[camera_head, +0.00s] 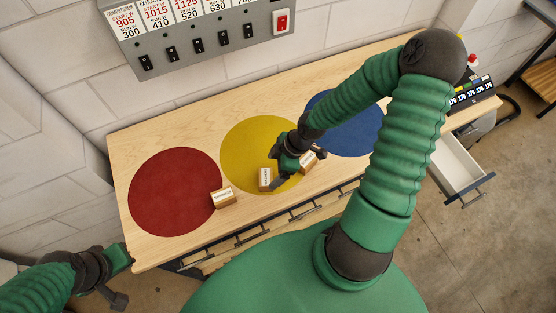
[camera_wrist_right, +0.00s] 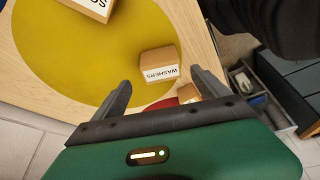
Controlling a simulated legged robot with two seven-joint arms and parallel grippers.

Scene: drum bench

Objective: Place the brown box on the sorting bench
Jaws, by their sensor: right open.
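Three small brown boxes sit on the wooden sorting bench (camera_head: 125,160). One box (camera_head: 222,197) is at the right edge of the red circle, another (camera_head: 265,179) on the lower part of the yellow circle, and a third (camera_head: 307,161) near the yellow circle's right edge. My right gripper (camera_head: 292,158) is open above the yellow circle, close to the last two. In the right wrist view, a box labelled WASHERS (camera_wrist_right: 158,65) lies ahead of the open fingers (camera_wrist_right: 163,92). Another box there is partly hidden behind the gripper. My left gripper (camera_head: 118,280) is at the bench's near left corner; its jaws are unclear.
The bench has a red circle (camera_head: 165,190), a yellow circle (camera_head: 240,145) and a blue circle (camera_head: 360,125). A grey switch panel (camera_head: 205,40) hangs on the wall behind. An open drawer (camera_head: 460,172) juts out at the right. The bench's left end is bare.

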